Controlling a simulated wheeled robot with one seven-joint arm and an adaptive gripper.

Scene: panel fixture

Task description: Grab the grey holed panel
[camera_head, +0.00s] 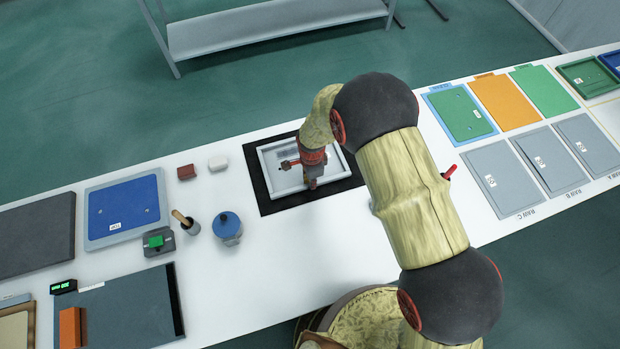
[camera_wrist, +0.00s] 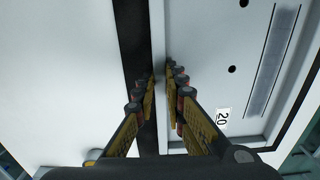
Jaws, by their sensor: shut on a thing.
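The grey holed panel (camera_head: 275,159) lies on a black mat (camera_head: 260,190) in the middle of the white table. It has a pale raised rim. In the wrist view the panel (camera_wrist: 205,62) shows dark round holes, a long slot and a label reading 20. My gripper (camera_head: 312,183) is over the panel's near side and hides part of it. In the wrist view my gripper (camera_wrist: 161,76) has its fingers on both sides of the panel's raised edge, shut on it. The exact contact at the fingertips is small and partly hidden.
A blue-lidded jar (camera_head: 227,227), a handled tool in a cup (camera_head: 187,223) and a blue panel (camera_head: 123,208) stand to the left. Several coloured and grey panels lie at right.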

